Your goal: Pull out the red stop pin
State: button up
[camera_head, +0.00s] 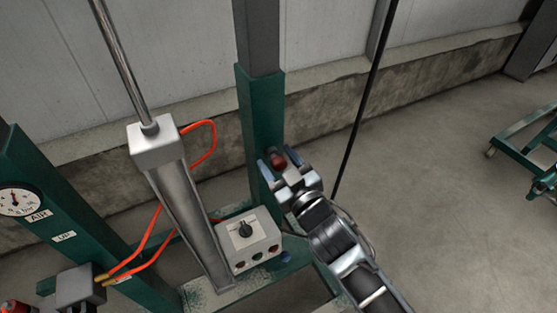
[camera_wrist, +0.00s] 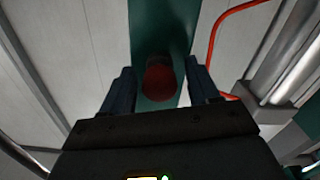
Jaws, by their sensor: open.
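The red stop pin (camera_head: 278,160) shows as a rounded dark red knob on the green post (camera_head: 259,120) in the head view. My gripper (camera_head: 279,158) is at the post, with one finger on each side of the knob. In the wrist view the red pin (camera_wrist: 160,80) lies between the two dark fingers of my gripper (camera_wrist: 160,84). Gaps show on both sides of the pin, so the fingers are open and apart from it. The pin's shaft is hidden.
A grey cylinder (camera_head: 190,215) with a rod and orange hoses (camera_head: 210,150) stands left of the post. A control box (camera_head: 248,240) with a knob and buttons sits below my gripper. A thin black pole (camera_head: 360,110) rises to the right. Open floor (camera_head: 450,200) lies further right.

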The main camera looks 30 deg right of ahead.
grip_shut()
dwell(0.4)
jog(key=shift+s, duration=0.1)
